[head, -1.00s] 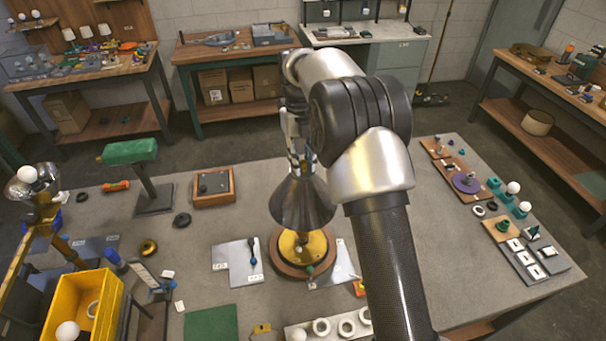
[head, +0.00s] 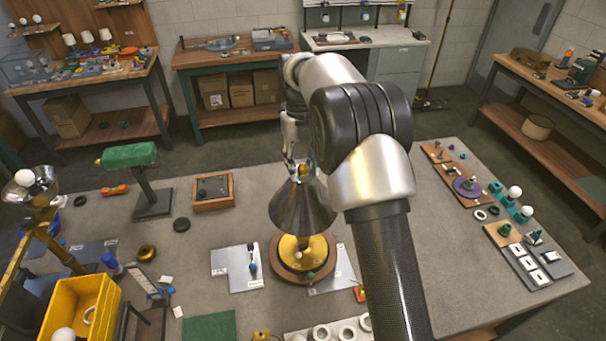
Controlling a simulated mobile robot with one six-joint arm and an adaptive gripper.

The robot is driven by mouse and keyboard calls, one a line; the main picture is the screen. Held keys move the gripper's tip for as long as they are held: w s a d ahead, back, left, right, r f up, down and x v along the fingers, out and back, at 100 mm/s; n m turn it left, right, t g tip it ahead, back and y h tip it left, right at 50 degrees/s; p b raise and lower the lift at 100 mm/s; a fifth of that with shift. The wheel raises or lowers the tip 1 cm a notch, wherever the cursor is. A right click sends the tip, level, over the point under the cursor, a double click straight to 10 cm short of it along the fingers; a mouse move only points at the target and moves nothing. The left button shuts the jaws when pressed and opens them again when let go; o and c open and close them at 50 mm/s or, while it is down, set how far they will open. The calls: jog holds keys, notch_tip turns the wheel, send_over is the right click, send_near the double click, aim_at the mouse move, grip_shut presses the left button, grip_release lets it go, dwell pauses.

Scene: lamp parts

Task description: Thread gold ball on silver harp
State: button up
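A small gold ball (head: 304,170) shows at the top of the dark metal cone shade (head: 302,208), right at the fingertips of my gripper (head: 301,165). The shade hangs above a round lamp base (head: 285,267) with a gold disc and a brown rim. The silver harp cannot be made out; the shade and my gripper cover the place above the base. My gripper points down over the shade's top. The fingers are small and partly hidden behind my arm, so their closure on the ball is unclear.
A yellow bin (head: 70,318) and a brass stand are at the left. A green-headed lamp (head: 128,157) stands behind them. Light plates (head: 236,268) lie beside the lamp base. Small parts line the table's right edge; the tabletop right of my arm (head: 440,255) is clear.

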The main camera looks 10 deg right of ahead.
jog(key=shift+s+r+n+p, duration=0.15)
jog(key=shift+n+p, duration=0.45)
jog(key=shift+n, duration=0.5)
jog(key=n, duration=0.4)
jog(key=shift+a+n+h+p, duration=0.1)
jog(key=shift+n+h+p, duration=0.3)
grip_shut()
